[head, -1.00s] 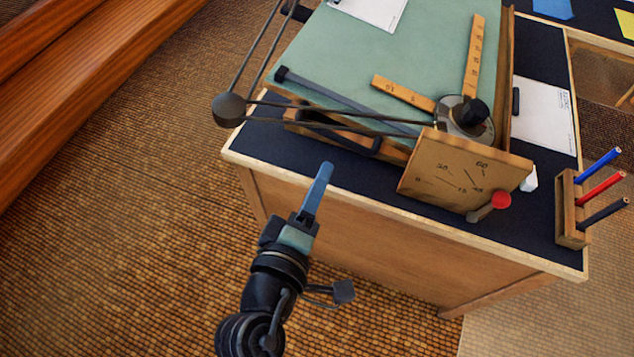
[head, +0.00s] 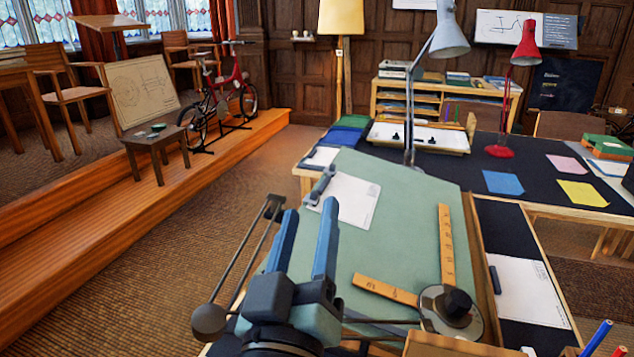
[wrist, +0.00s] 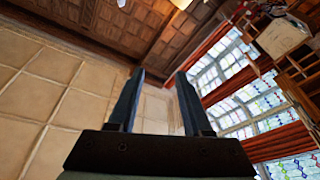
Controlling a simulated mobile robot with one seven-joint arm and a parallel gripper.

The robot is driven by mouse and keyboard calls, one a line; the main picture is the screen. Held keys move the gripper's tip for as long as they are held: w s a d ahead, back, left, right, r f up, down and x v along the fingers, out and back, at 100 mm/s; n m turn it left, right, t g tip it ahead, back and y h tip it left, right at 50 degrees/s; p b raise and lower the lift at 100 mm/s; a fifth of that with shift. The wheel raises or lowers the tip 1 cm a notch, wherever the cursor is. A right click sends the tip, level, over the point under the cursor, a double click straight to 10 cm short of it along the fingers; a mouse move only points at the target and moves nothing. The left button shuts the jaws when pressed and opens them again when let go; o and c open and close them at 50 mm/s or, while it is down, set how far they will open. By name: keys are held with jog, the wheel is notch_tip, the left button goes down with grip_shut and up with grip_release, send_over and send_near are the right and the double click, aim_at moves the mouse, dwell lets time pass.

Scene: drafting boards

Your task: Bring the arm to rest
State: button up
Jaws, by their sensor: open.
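My gripper (head: 304,243) is in the lower middle of the head view, its two blue fingers apart and pointing up and away. It is raised in front of the green drafting board (head: 405,213) and overlaps the board's left part in the picture. In the wrist view my gripper (wrist: 158,92) shows both fingers spread with nothing between them.
The board carries a wooden L-shaped ruler (head: 447,245) with a dark knob and a clipped white sheet (head: 352,200). A rod linkage with a round weight (head: 209,322) sticks out at its left. A lamp (head: 450,35) stands behind. Open carpet (head: 215,215) lies left.

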jog(key=s+r+m+t+y+p, duration=0.1)
jog(key=s+r+t+p, duration=0.1)
jog(key=r, duration=1)
jog(key=s+r+m+t+y+p, duration=0.1)
jog(key=s+r+p, duration=0.3)
jog(key=r, duration=0.9)
jog(key=s+r+m+t+p, duration=0.2)
jog(key=r+p, duration=0.6)
jog(key=r, duration=0.4)
jog(key=shift+s+d+r+t+y, duration=0.4)
jog(key=shift+s+d+t, duration=0.1)
jog(key=shift+t, duration=0.4)
jog(key=shift+f, duration=0.15)
